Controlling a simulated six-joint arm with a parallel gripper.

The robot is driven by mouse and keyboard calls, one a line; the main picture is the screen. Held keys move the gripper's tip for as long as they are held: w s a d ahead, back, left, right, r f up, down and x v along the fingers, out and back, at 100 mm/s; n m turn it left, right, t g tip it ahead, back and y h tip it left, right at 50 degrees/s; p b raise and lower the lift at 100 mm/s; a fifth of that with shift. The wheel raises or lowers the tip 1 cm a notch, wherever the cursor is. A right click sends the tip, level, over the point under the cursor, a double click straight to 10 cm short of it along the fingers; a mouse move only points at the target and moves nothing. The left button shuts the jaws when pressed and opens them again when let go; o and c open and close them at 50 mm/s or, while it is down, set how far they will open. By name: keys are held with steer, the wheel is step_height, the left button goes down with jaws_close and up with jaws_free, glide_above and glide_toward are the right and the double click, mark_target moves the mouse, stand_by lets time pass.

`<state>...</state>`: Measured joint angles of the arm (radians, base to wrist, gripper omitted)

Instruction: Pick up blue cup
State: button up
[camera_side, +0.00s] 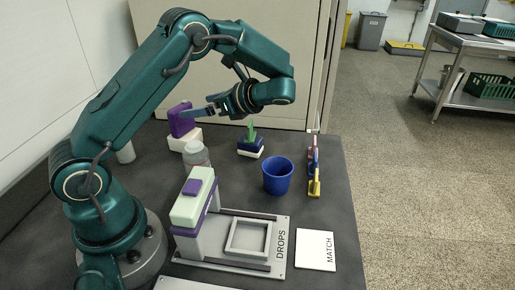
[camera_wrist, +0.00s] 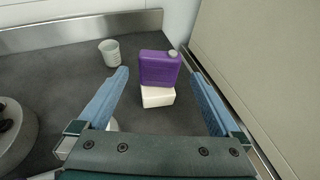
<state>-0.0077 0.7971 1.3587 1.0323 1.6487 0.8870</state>
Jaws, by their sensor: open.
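The blue cup (camera_side: 278,176) stands upright on the dark table, right of centre in the side view. It does not show in the wrist view. My gripper (camera_side: 211,108) is raised above the table, to the left of the cup and well apart from it, with its fingers pointing left. In the wrist view my gripper (camera_wrist: 158,85) has its two blue fingers spread wide, with nothing held. Beyond them is a purple container (camera_wrist: 159,68) on a white block (camera_wrist: 157,96).
A white cup (camera_wrist: 109,52) stands near the back wall. A clear jar (camera_side: 196,155), a green-topped block stack (camera_side: 250,145) and a row of coloured pieces (camera_side: 314,170) surround the blue cup. The DROPS fixture (camera_side: 283,245) and MATCH plate (camera_side: 316,250) lie in front.

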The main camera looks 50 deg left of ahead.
steer(key=w+d+r+m+t+y, duration=0.1)
steer(key=w+d+r+m+t, duration=0.3)
steer(key=d+m+t, duration=0.3)
steer(key=s+d+m+t+h, duration=0.1)
steer(key=d+m+t+h, duration=0.5)
steer(key=d+m+t, duration=0.6)
steer(key=n+g+h, duration=0.1)
steer(key=n+g, duration=0.1)
glide_toward(281, 168)
steer(key=shift+w+a, duration=0.45)
steer(key=shift+w, duration=0.4)
steer(key=shift+w+f, duration=0.1)
steer(key=shift+f, duration=0.35)
steer(key=shift+x, duration=2.55)
steer(key=c, duration=1.3)
steer(key=shift+o, duration=0.2)
steer(key=shift+r, duration=0.1)
